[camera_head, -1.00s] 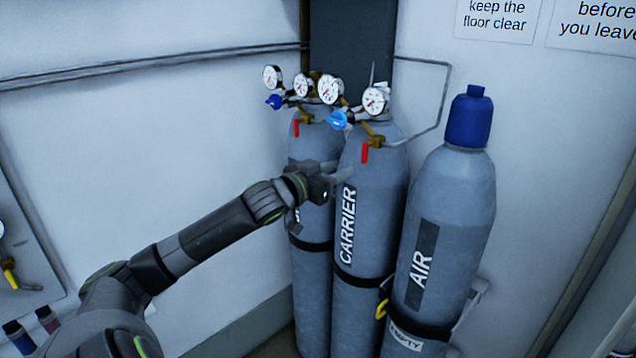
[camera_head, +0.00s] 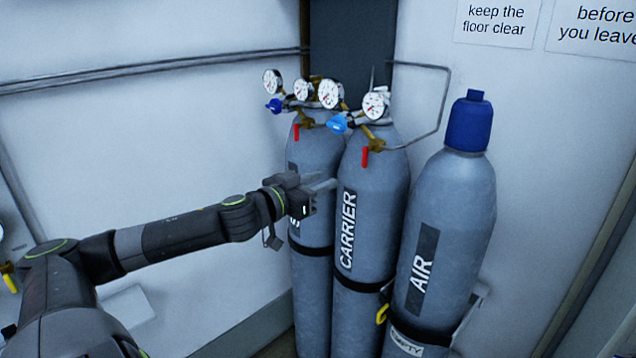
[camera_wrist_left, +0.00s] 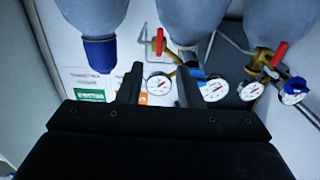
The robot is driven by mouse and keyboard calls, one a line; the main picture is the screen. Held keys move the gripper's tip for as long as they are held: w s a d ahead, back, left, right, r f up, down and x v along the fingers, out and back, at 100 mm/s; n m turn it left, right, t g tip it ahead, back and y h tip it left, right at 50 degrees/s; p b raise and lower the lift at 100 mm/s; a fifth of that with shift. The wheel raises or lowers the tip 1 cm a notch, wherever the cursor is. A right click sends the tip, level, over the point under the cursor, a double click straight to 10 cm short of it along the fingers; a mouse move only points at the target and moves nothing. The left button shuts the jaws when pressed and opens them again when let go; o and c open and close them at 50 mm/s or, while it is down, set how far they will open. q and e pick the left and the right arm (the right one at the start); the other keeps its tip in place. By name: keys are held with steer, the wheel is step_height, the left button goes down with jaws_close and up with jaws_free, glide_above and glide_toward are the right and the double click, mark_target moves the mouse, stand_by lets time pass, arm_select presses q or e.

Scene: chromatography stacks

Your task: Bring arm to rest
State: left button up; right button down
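My left arm reaches in from the left in the head view. My left gripper (camera_head: 312,184) is in front of the leftmost cylinder (camera_head: 313,262) and covers part of its label. The gripper's fingers stand apart with nothing between them, and the left wrist view shows the same two parted fingers (camera_wrist_left: 157,88). The carrier cylinder (camera_head: 372,215) stands just right of the fingertips; whether they touch it I cannot tell. My right gripper is in neither view.
The air cylinder (camera_head: 448,235) with a blue cap (camera_head: 470,122) stands at the right. Gauges (camera_head: 331,92), red levers (camera_head: 365,157) and a blue knob (camera_head: 338,123) sit atop the other two cylinders. Straps hold the cylinders. A pipe (camera_head: 150,72) runs along the left wall.

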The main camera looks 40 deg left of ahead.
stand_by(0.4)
arm_select(q)
steer(key=a+f+n+g+y, duration=0.2)
steer(key=a+f+y, duration=0.2)
steer(key=a+f, duration=0.55)
steer(key=s+a+f+n+g+y, duration=0.1)
steer(key=s+a+f+g, duration=0.15)
steer(key=f, duration=1.05)
steer(key=s+a+f+n+g+y, duration=0.1)
steer(key=s+a+f+g, duration=0.2)
steer(key=f, duration=1)
steer(key=s+d+f+g+b, duration=0.1)
steer(key=s+d+f, duration=0.1)
steer(key=s+f, duration=0.65)
steer(key=s+d+f+g, duration=0.2)
steer(key=s+f, duration=0.3)
steer(key=f, duration=0.7)
steer(key=s+d+f+m+g+h, duration=0.1)
steer(key=s+d+f+g, duration=0.2)
steer(key=s+d+f, duration=0.7)
steer(key=s+d+f+m+g+h, duration=0.1)
steer(key=s+d+f+g+h, duration=0.1)
steer(key=s+d+f, duration=0.7)
steer(key=s+d+g, duration=0.1)
steer(key=s+d, duration=0.5)
steer(key=s, duration=0.2)
steer(key=shift+s+f, duration=0.35)
steer(key=shift+f, duration=0.05)
steer(key=shift+a, duration=0.1)
